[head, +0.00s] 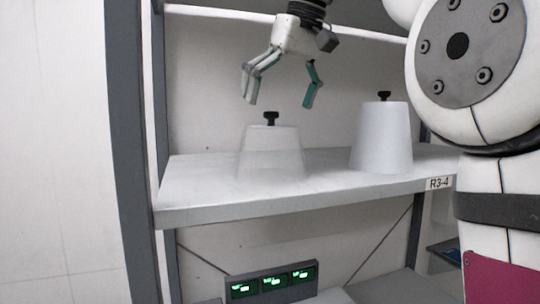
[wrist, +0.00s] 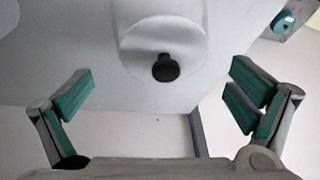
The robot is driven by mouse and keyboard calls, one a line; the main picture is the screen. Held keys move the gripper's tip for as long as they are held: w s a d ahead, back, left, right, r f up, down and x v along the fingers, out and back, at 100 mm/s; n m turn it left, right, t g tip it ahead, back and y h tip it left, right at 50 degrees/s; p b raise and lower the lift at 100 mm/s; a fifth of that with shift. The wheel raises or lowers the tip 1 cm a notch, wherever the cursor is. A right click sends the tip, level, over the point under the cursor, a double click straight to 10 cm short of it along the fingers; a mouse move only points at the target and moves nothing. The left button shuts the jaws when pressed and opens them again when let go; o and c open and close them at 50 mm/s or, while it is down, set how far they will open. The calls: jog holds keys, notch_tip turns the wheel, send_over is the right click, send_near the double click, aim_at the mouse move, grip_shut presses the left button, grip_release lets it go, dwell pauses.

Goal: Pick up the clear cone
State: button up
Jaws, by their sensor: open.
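The clear cone (head: 270,152) is a see-through, flat-topped cover with a black knob on top. It stands upright on the left part of the shelf in the head view. My gripper (head: 281,98) is open and empty above it, with its teal-padded fingers spread either side of the knob and apart from it. In the wrist view a pale cone top with a black knob (wrist: 166,67) shows beyond the open fingers, above the middle between them; I cannot tell there whether it is clear or white.
An opaque white cone (head: 382,138) with a black knob stands to the right on the same shelf (head: 215,202), near the label R3-4. A grey post (head: 129,150) bounds the shelf at the left. A panel of green displays (head: 272,283) sits below. Another shelf edge (head: 225,12) runs above.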

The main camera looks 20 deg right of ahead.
aim_at(274, 119)
jog(key=p+x, duration=0.1)
jog(key=x, duration=0.3)
jog(key=shift+s+a+p, duration=0.1)
jog(key=shift+a+p, duration=0.05)
jog(key=shift+p, duration=0.15)
jog(key=shift+w+f, duration=0.3)
jog(key=shift+f, duration=0.05)
jog(key=c, duration=1.7)
jog(key=shift+r, duration=0.1)
